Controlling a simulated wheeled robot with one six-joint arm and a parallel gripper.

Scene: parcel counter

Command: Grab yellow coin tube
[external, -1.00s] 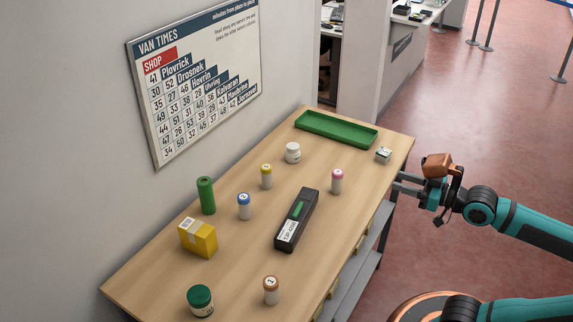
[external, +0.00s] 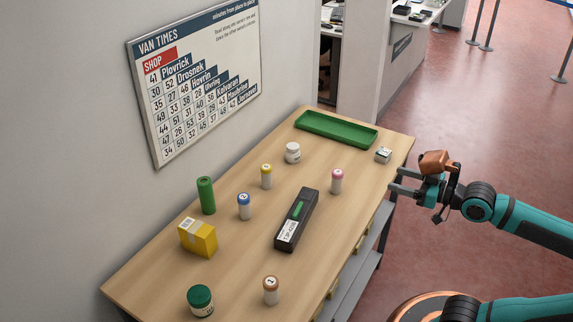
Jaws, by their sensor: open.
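The yellow-topped coin tube (external: 266,176) stands upright on the wooden counter, in its middle toward the wall side. It has a yellow cap and a pale body. My gripper (external: 393,180) is open and empty at the counter's right edge, well to the right of the yellow tube. The pink-topped tube (external: 337,181) stands between them.
A white bottle (external: 293,153) stands just behind the yellow tube, and a blue-topped tube (external: 244,206) in front-left. A black device (external: 297,220), green cylinder (external: 206,195), yellow box (external: 197,237), green-lidded jar (external: 200,301), brown-topped tube (external: 271,290), small box (external: 383,155) and green tray (external: 336,129) share the counter (external: 180,280).

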